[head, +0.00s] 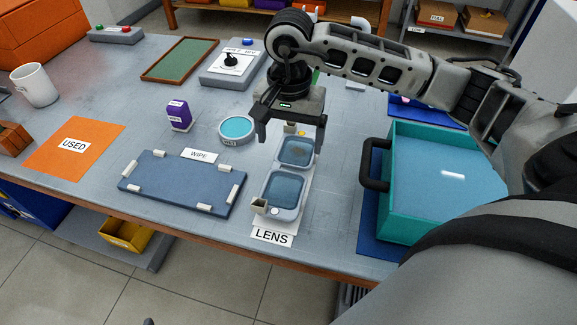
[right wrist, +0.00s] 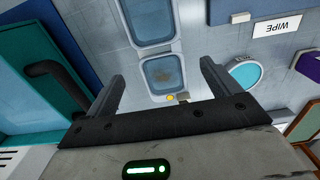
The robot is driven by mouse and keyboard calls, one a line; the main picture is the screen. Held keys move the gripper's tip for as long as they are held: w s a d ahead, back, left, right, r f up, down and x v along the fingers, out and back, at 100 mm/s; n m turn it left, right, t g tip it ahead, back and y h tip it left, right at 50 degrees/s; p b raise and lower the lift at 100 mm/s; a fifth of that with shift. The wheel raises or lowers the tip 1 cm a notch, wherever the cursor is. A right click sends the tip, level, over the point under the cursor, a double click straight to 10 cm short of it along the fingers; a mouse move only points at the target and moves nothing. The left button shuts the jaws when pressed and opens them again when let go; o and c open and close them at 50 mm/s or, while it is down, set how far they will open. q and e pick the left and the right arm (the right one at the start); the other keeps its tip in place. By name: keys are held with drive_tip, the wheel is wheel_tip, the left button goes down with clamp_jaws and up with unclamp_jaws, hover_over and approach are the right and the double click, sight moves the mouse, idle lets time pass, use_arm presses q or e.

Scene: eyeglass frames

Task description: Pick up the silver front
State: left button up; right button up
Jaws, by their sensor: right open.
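The silver front (head: 284,184) lies on the white LENS mat (head: 272,237). It has two rounded rims, one behind the other, each filled with a blue-grey lens. In the right wrist view the silver front (right wrist: 147,43) runs up between my fingers, with a brownish smudge on the nearer lens. My right gripper (head: 290,142) is open and empty above the far end of the front, with one finger on each side. In the right wrist view the right gripper (right wrist: 162,82) also shows wide apart fingers, not touching the front. My left gripper is not in view.
A teal tray (head: 385,215) with a dark handle (head: 375,165) stands close on the right. A blue WIPE pad (head: 185,188) with white clips lies left. A round teal dish (head: 237,130), purple bottle (head: 179,115) and orange USED mat (head: 73,162) are farther left.

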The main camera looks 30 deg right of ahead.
sight(288, 161)
drive_tip(key=shift+a+f+p, duration=0.2)
drive_tip(key=shift+f+p, duration=0.25)
drive_tip(key=shift+f, duration=3.05)
drive_tip(key=c, duration=1)
